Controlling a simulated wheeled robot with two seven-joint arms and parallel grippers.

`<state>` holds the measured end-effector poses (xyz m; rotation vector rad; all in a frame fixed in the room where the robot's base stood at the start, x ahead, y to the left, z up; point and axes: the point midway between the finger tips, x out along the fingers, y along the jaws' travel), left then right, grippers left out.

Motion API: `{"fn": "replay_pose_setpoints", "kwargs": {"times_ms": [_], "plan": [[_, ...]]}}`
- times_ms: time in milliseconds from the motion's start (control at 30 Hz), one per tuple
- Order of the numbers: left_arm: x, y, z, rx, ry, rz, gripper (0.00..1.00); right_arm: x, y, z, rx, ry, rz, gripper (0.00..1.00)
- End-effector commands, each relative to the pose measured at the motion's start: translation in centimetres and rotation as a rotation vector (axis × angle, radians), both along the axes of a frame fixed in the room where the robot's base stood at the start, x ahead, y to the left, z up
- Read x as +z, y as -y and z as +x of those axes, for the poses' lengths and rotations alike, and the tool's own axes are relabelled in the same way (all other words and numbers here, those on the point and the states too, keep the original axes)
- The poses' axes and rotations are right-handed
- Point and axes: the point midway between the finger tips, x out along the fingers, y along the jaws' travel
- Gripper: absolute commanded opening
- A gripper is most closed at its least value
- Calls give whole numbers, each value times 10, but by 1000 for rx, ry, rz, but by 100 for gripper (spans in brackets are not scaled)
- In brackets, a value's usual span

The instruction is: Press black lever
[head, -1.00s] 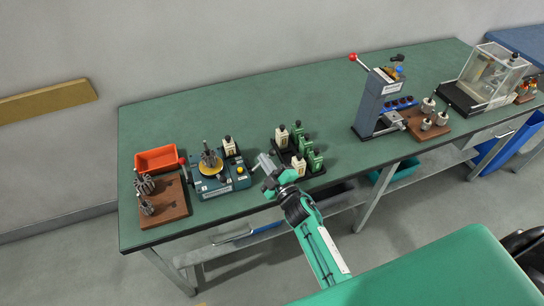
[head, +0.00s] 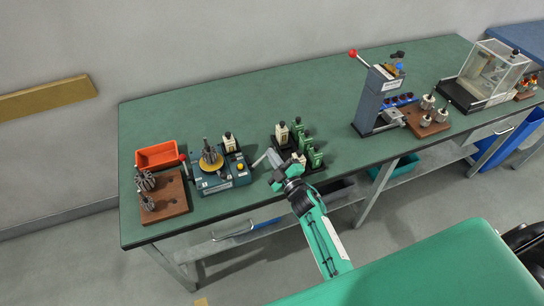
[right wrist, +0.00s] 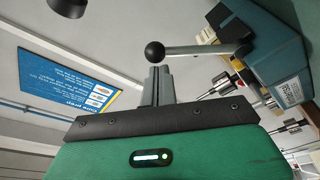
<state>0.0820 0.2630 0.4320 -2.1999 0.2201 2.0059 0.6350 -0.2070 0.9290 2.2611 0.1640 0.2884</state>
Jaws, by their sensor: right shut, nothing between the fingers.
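The lever with a black ball knob (right wrist: 154,52) and a silver rod (right wrist: 195,49) sticks out from the side of the blue-green winding machine (right wrist: 265,60) in the right wrist view. In the head view this machine (head: 221,180) sits on the left half of the bench, and its lever rod (head: 258,161) shows at its right side. My right gripper (head: 273,157) is shut and empty, just right of the lever. In the right wrist view its fingertips (right wrist: 155,72) are close to the knob; whether they touch it I cannot tell. My left gripper is out of view.
A black tray with green and cream bottles (head: 299,143) stands just beyond my right gripper. A wooden block with metal parts (head: 163,196) and an orange bin (head: 160,157) are at the left. A press with a red-knobbed handle (head: 375,98) stands farther right.

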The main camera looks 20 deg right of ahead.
Motion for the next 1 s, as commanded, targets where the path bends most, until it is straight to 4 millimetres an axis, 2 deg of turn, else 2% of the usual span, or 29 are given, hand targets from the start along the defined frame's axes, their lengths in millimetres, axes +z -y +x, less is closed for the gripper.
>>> {"fn": "replay_pose_setpoints", "kwargs": {"times_ms": [567, 1000], "plan": [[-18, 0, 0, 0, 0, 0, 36, -15, 12, 0, 0, -6, 151, 0], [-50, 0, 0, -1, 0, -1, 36, -46, 30, 1, -1, -19, 495, 0]]}}
